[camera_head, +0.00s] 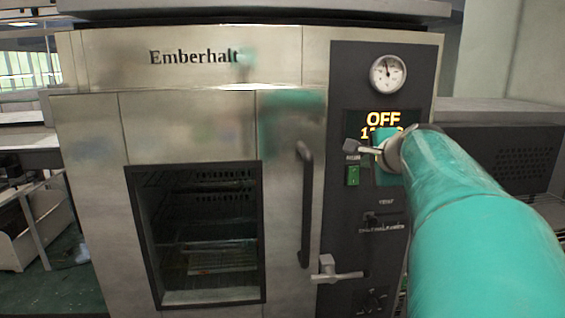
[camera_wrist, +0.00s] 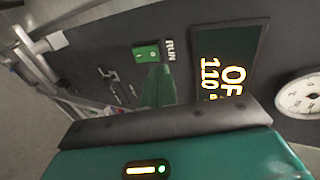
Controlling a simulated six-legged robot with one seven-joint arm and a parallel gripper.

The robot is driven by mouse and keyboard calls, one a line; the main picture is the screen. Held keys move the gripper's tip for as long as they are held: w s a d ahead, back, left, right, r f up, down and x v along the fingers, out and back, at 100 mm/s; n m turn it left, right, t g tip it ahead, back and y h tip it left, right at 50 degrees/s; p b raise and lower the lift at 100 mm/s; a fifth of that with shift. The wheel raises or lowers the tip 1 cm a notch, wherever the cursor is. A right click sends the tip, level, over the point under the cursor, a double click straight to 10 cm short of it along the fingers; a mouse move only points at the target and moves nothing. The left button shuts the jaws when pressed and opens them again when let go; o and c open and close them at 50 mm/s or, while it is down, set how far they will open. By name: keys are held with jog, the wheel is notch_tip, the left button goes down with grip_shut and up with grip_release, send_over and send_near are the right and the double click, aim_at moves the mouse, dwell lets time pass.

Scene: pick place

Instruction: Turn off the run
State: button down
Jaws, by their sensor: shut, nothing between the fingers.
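The RUN switch (camera_head: 352,175) is a small green rocker on the dark control panel of the oven, below its printed label. In the wrist view the green switch (camera_wrist: 146,53) sits beside the word RUN. The display (camera_head: 383,119) reads OFF in yellow, with digits partly hidden beneath. In the wrist view the display (camera_wrist: 228,65) is partly covered by my gripper. My gripper (camera_wrist: 157,68) is shut and empty, its green fingers pointing at the panel close to the switch. I cannot tell whether the tips touch it.
A round gauge (camera_head: 388,74) sits above the display. A vertical door handle (camera_head: 305,205) and a latch lever (camera_head: 338,275) stick out left of and below the switch. More controls (camera_head: 383,222) sit lower on the panel. The oven door window (camera_head: 205,298) shows racks.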

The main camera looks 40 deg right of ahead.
jog(key=s+a+r, duration=0.3)
jog(key=s+r, duration=0.1)
jog(key=s, duration=0.1)
jog(key=shift+r, duration=0.4)
